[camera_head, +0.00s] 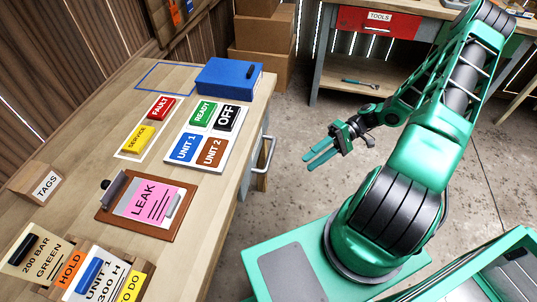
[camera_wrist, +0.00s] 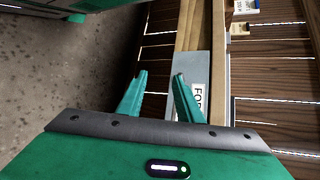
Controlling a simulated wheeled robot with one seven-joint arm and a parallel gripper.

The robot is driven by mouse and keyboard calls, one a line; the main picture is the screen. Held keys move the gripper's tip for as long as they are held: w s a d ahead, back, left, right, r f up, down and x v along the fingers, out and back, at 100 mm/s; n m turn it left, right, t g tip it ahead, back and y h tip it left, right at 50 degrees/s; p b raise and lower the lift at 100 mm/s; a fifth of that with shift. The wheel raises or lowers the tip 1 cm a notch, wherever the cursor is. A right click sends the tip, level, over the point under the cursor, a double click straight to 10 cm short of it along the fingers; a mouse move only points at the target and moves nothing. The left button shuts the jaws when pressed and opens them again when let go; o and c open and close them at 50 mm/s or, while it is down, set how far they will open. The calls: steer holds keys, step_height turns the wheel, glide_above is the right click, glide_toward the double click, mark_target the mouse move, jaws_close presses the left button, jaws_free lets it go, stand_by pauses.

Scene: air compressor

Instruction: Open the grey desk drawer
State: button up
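The grey drawer's front shows in the wrist view (camera_wrist: 203,68), set under the wooden desk top and bearing a white label, partly hidden, that begins "FOR". In the head view, a pale metal handle (camera_head: 270,153) sticks out from the desk's right side, and the drawer front is mostly hidden below the desk edge. My gripper (camera_head: 306,164) is open and empty, to the right of the handle and apart from it. In the wrist view, its two green fingers (camera_wrist: 159,75) are spread, the right one overlapping the drawer front. I cannot make out the handle there.
The wooden desk (camera_head: 225,190) bears a blue box (camera_head: 229,76), coloured cards and a clipboard (camera_head: 138,205). Cardboard boxes (camera_head: 262,40) stand behind it. A workbench with a red TOOLS drawer (camera_head: 378,21) stands at the back. Bare concrete floor lies between desk and workbench.

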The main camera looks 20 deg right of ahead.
mark_target(270, 153)
steer(key=w+a+f+t+y, duration=0.2)
steer(key=w+f+t+y, duration=0.1)
steer(key=w+t+y, duration=0.3)
steer(key=shift+m+t+h, duration=0.3)
steer(key=x, duration=1)
steer(key=shift+s+a+r, duration=0.2)
steer(key=shift+a+r, duration=0.2)
jaws_close()
steer(key=shift+a, duration=0.1)
